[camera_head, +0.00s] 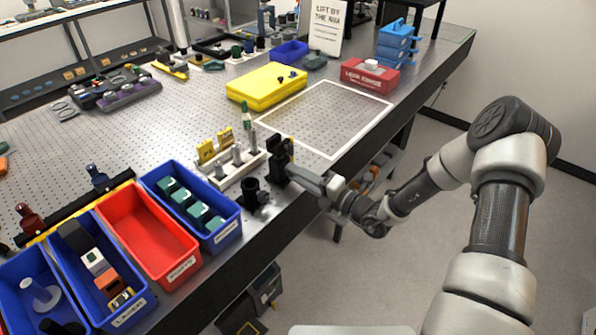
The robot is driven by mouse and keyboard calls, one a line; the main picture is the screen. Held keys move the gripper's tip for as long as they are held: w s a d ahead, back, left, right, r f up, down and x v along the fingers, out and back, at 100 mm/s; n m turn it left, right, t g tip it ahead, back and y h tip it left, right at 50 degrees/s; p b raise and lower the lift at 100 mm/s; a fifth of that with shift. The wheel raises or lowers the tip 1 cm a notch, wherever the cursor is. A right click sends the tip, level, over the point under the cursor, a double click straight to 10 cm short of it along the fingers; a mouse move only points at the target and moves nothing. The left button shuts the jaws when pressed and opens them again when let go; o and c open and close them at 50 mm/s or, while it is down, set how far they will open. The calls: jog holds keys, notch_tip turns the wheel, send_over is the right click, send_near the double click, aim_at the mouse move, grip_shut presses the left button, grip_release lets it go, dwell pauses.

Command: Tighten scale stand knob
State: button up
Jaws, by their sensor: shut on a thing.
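A small black upright stand (277,158), which looks like the scale stand, is on the perforated metal table near its front edge. My gripper (292,170) reaches in from the right, low over the table edge, with its tip against the right side of this stand. It is shut on a small part there, which appears to be the stand's knob. The fingers hide the knob, so I cannot make out its shape or how far it is turned.
A white rack with posts and yellow blocks (228,160) is just left of the stand. A short black holder (255,192) and a blue bin of green-topped parts (228,235) are nearer. A white-outlined area (330,115) behind is clear. A yellow case (266,87) lies farther back.

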jog(key=shift+f, duration=0.1)
dwell(0.3)
jog(key=shift+s, duration=0.1)
jog(key=o, duration=1)
jog(key=shift+o, duration=0.2)
jog(key=v, duration=1.7)
jog(key=shift+d, duration=0.2)
jog(key=shift+s, duration=0.1)
